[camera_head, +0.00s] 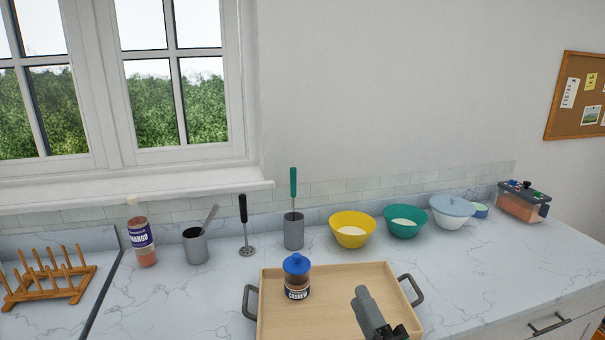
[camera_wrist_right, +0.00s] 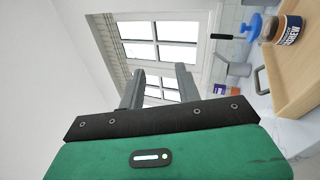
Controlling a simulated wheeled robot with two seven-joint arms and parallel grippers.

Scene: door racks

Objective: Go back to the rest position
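My right gripper (camera_head: 366,300) is above the right half of the wooden tray (camera_head: 340,275) in the head view, with nothing in it. In the right wrist view its two grey fingers (camera_wrist_right: 160,84) stand apart with the window behind them, so it is open. A jar with a blue lid, labelled cashew (camera_head: 297,280), stands upright on the left part of the tray, apart from the gripper. The jar also shows at the upper right of the right wrist view (camera_wrist_right: 286,30). My left gripper is not in view.
Along the wall stand a mango bottle (camera_head: 142,238), grey cups with utensils (camera_head: 196,247), a yellow bowl (camera_head: 352,234), a teal bowl (camera_head: 404,224), a lidded white bowl (camera_head: 452,215) and a clear container (camera_head: 522,205). A wooden rack (camera_head: 45,280) is at left. The counter right of the tray is clear.

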